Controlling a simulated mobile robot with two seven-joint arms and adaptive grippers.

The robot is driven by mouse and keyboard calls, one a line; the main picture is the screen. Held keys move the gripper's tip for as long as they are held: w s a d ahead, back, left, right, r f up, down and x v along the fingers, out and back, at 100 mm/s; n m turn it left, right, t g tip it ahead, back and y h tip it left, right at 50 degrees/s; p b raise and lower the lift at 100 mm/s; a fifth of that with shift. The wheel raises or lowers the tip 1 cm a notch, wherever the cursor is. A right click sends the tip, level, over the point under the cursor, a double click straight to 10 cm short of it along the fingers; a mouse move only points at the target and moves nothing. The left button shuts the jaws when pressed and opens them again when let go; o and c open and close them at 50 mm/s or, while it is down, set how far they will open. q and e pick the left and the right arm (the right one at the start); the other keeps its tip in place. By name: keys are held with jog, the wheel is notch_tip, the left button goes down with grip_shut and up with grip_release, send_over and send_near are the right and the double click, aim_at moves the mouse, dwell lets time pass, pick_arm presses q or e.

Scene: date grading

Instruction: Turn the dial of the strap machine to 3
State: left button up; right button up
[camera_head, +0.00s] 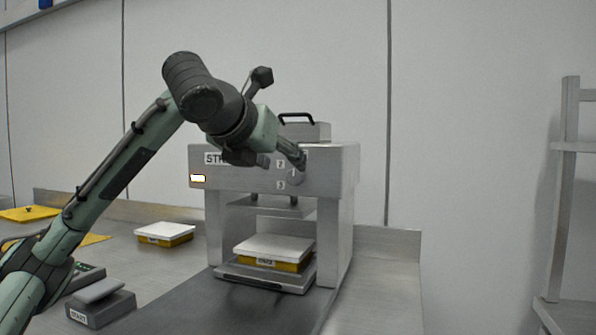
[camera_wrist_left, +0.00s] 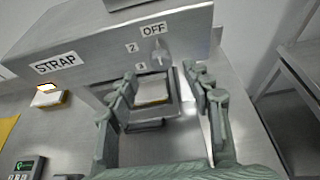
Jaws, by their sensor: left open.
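The strap machine (camera_head: 346,170) is a grey metal press with a STRAP label on its front; it also shows in the left wrist view (camera_wrist_left: 100,48). Its dial (camera_wrist_left: 160,50) is a small grey knob with OFF above it and 2 and 3 at its left. The knob looks roughly upright, towards OFF; its exact setting is hard to tell. My left gripper (camera_head: 284,161) is in front of the dial and partly hides it in the head view. In the left wrist view its fingers (camera_wrist_left: 160,73) are open and empty, spread below the dial, apart from it.
A yellow box with a white top (camera_head: 272,248) sits on the machine's lower plate. A similar box (camera_head: 165,233) stands on the counter to the left. A START block (camera_head: 101,307) is at the front left. A metal rack (camera_head: 570,200) stands at the right.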

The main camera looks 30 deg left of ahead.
aim_at(294, 173)
pick_arm(q)
jog(key=x, duration=0.5)
jog(key=shift+f, duration=0.1)
jog(key=shift+w+a+f, duration=0.15)
jog(key=shift+w+f, duration=0.05)
jog(key=shift+w, duration=0.55)
jog(key=c, duration=0.6)
grip_shut()
pick_arm(e)
jog(key=shift+s, duration=0.1)
